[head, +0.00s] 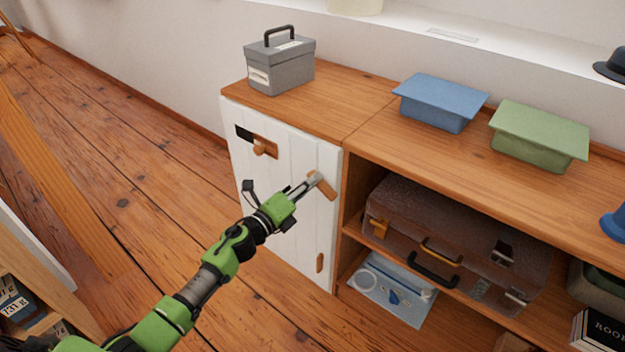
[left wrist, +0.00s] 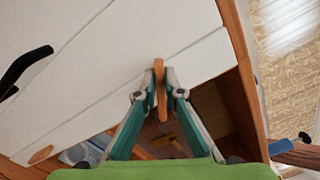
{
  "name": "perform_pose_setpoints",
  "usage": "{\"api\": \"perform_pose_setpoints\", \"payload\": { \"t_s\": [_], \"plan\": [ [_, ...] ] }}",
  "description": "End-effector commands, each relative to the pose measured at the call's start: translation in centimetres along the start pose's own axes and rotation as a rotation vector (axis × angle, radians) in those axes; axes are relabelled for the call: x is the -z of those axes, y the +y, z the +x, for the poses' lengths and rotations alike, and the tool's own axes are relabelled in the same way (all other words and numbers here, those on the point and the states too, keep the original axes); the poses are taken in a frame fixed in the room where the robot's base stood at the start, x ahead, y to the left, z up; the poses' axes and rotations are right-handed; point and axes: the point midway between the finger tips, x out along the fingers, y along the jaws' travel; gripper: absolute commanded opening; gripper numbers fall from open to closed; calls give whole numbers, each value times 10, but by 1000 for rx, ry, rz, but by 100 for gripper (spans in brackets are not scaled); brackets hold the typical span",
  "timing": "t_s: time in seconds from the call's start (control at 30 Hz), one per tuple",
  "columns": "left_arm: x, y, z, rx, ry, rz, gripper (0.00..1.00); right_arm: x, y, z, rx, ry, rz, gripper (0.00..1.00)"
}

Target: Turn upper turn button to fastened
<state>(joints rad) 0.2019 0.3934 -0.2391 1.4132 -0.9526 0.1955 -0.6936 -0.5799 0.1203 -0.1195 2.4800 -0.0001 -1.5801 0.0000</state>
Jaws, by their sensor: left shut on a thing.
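The upper turn button (head: 325,188) is a small wooden bar on the right edge of the white cabinet door (head: 290,219). It slants down to the right, its lower end reaching over the cabinet's side post. My left gripper (head: 314,179) is shut on the button near its upper end. In the left wrist view the button (left wrist: 160,88) stands edge-on between the two fingertips (left wrist: 161,84). A lower turn button (head: 320,262) sits upright near the bottom right of the door. My right gripper is in neither view.
A grey toolbox (head: 281,66), a blue box (head: 440,101) and a green box (head: 538,135) stand on the top. A brown suitcase (head: 450,225) lies on the shelf at right. Open floor (head: 120,190) is at left.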

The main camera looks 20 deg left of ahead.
Motion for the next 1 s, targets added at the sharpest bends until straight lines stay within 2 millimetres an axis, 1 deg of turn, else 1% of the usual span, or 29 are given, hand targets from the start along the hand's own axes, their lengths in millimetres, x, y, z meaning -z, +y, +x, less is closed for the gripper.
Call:
{"api": "perform_pose_setpoints", "payload": {
  "t_s": [0.1, 0.2, 0.5, 0.73, 1.0],
  "plan": [
    [0, 3, 0, -3, 0, -108, 0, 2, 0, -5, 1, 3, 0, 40],
    [0, 5, 0, -3, 0, -194, 0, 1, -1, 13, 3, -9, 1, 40],
    [2, 10, 0, -3, 0, -392, 0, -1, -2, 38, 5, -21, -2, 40],
    [3, 12, 0, -3, 0, -473, 0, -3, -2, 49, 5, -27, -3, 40],
    [4, 13, 0, -3, 0, -500, 0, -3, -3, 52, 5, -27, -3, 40]
  ]
}}
